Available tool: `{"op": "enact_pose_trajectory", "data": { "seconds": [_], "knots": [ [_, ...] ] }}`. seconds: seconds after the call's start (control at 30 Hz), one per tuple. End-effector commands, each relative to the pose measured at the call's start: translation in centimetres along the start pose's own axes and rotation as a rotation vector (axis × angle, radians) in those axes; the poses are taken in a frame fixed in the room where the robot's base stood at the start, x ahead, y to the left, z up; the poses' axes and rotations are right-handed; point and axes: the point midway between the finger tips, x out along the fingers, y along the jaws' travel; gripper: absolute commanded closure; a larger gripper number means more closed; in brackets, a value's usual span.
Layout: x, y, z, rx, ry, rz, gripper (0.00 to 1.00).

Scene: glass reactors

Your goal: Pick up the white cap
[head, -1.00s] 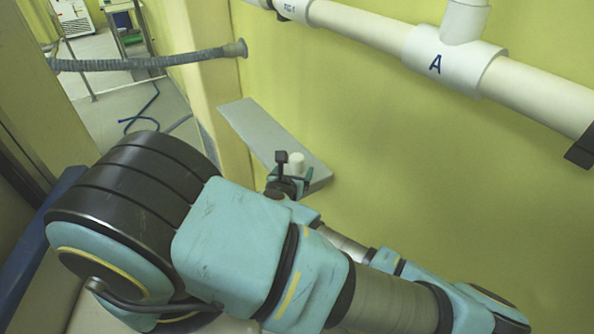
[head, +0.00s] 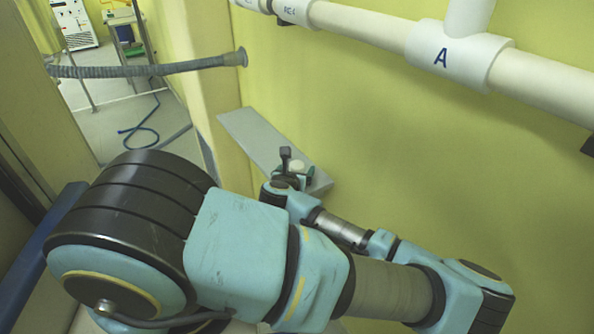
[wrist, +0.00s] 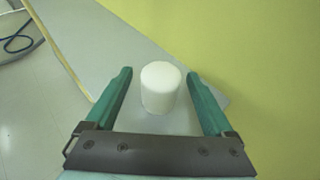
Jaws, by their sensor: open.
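The white cap (wrist: 160,88) is a short upright cylinder standing on a narrow grey shelf (wrist: 85,40) near its end. In the wrist view my gripper (wrist: 158,80) is open, with one green finger on each side of the cap and a visible gap on both sides. In the head view my gripper (head: 292,174) is small, over the end of the shelf, and the cap (head: 297,166) is partly hidden by it.
A yellow-green wall (head: 400,150) runs along the shelf's right side. White pipes (head: 455,55) cross high on the wall. A grey corrugated hose (head: 150,68) spans the doorway at left. A blue hose (head: 140,132) lies on the floor.

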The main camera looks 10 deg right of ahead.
Motion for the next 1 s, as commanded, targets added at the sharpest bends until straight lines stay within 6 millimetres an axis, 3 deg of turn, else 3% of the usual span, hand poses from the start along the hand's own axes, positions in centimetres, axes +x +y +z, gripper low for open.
{"op": "enact_pose_trajectory", "data": {
  "seconds": [0.07,0.83,1.0],
  "knots": [
    [-0.01,-0.01,-0.03,0.0,0.0,0.0,0.14],
    [-0.03,-0.01,-0.04,-0.001,0.0,0.0,1.0],
    [-0.03,-0.01,-0.02,-0.001,0.0,0.0,1.0]
  ]
}}
